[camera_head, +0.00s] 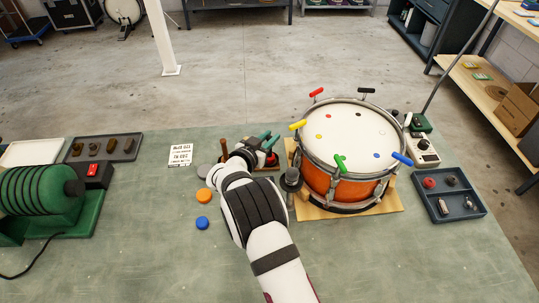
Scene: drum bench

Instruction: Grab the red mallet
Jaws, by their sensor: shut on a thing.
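My gripper (268,140), with teal fingertips, is low over the green bench, just left of the drum. It is shut on what appears to be the red mallet (271,159). Only a small red part shows below and beside the fingers. My gripper and wrist hide most of the mallet, so I cannot tell how its handle lies or whether it touches the bench. A brown wooden handle (224,149) stands just left of my gripper; I cannot tell what it belongs to.
The drum (345,185), with coloured T-handles around its rim, stands close on the right on a wooden board (390,203). The front bench is clear.

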